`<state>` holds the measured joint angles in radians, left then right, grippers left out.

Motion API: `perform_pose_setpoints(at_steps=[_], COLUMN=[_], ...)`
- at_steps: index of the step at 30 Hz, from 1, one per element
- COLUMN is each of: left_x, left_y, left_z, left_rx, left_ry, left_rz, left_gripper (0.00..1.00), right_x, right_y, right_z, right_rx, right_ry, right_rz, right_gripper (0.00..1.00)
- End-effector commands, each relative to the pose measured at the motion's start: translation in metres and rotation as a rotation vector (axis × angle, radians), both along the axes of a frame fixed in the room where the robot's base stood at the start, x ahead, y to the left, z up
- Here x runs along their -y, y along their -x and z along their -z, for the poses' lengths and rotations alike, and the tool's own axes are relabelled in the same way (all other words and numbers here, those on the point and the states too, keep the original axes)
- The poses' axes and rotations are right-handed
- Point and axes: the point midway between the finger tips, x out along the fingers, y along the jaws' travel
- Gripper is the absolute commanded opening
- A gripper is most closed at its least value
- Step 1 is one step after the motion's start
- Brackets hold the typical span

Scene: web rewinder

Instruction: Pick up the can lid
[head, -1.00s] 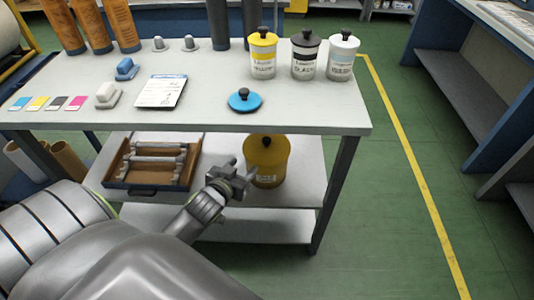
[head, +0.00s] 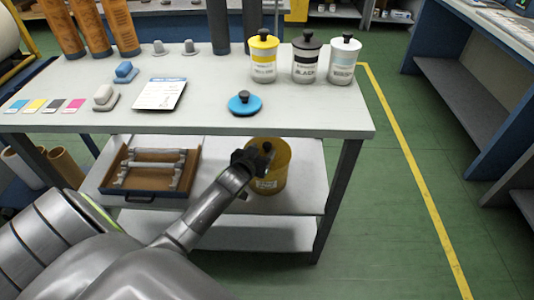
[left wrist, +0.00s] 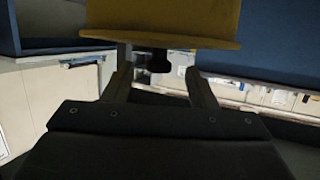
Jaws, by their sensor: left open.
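A yellow-ochre can (head: 272,180) stands on the lower shelf, with a matching lid and a black knob (head: 267,147) on top. My left gripper (head: 257,158) is at the can's upper left and hides part of the lid. In the left wrist view the yellow lid (left wrist: 165,20) fills the top middle, and its black knob (left wrist: 159,62) lies between my open fingers (left wrist: 160,78). I cannot tell whether a finger touches the knob. A separate blue lid (head: 245,105) with a black knob lies on the table top. My right gripper is not in view.
The table top (head: 315,120) is just above my left gripper. A brown tray with rods (head: 150,175) sits left on the lower shelf. Lidded yellow (head: 263,62), black (head: 306,62) and white cans (head: 344,65) stand on top. Right of the table is open green floor.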

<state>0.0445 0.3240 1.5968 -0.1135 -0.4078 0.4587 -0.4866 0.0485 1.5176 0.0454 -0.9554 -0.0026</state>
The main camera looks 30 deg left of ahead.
Motion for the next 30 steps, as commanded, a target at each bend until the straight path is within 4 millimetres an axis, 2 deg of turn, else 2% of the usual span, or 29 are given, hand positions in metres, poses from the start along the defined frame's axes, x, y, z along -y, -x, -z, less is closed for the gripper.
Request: perform_pose_setpoints(at_steps=[3,9,19,30], left_x=[-0.001,-0.004,-0.005,-0.005], left_y=[-0.016,-0.037,-0.041,-0.04], left_z=[0.008,0.014,0.015,0.015], left_rx=[0.002,0.001,0.001,0.001], left_ry=[0.001,0.001,0.0,0.0], left_rz=[0.001,0.001,0.001,0.001], left_gripper=[0.52,0.52,0.51,0.02], right_x=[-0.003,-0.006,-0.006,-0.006], right_y=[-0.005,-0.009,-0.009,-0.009], right_z=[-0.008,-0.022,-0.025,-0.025], right_rx=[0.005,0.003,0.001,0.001], right_ry=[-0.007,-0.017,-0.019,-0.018], right_rz=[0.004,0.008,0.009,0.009], right_gripper=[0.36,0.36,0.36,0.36])
